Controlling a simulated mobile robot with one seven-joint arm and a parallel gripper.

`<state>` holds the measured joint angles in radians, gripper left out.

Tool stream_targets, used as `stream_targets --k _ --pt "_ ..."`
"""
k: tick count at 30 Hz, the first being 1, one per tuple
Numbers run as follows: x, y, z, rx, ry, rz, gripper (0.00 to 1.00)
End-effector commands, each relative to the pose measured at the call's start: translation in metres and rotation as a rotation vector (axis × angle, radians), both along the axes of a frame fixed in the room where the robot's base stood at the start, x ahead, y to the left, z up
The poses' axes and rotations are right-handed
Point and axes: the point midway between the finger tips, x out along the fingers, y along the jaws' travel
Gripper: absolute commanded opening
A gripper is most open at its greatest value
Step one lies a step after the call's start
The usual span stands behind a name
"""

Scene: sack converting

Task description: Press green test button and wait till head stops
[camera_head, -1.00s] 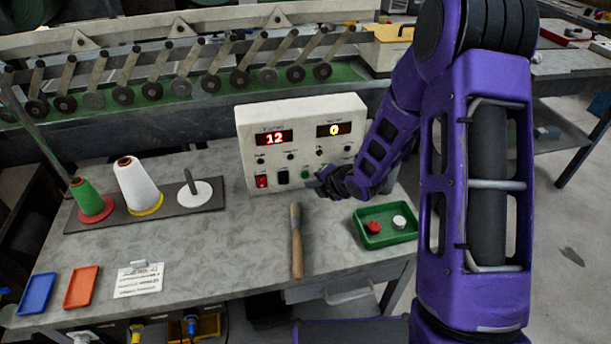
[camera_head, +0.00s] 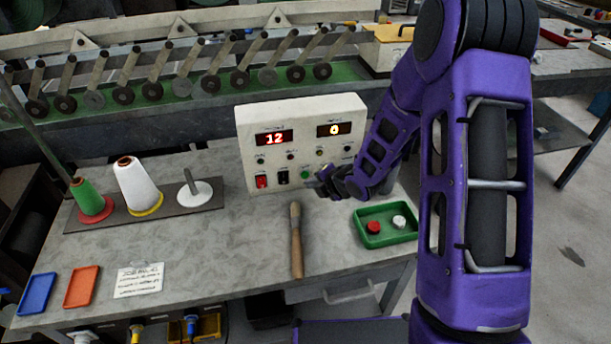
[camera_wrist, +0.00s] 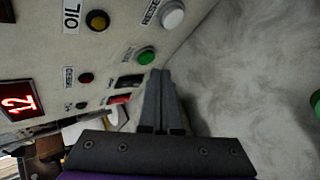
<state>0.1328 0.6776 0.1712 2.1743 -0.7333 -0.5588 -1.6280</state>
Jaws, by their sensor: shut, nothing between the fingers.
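The green test button (camera_head: 305,174) is on the lower front of a cream control box (camera_head: 353,110). My gripper (camera_head: 320,181) is just right of the button in the head view. In the wrist view its shut, empty fingers (camera_wrist: 159,76) end close beside the button. I cannot tell whether they touch the panel. No sewing head can be made out clearly.
A red rocker switch (camera_head: 262,181) and a black one (camera_head: 282,177) sit left of the button. A wooden-handled tool (camera_head: 296,245) lies in front of the box. A green tray (camera_head: 385,238) with red and white caps is at right. Thread cones stand at left.

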Motion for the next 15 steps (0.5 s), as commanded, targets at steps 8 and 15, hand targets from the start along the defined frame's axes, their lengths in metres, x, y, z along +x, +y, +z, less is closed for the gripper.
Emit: stream_targets --k 8,15 --pt "0.0011 0.0002 -0.0005 0.0 0.0 0.0 0.0" --pt "0.0081 0.0018 -0.0005 0.0 -0.001 0.001 0.0"
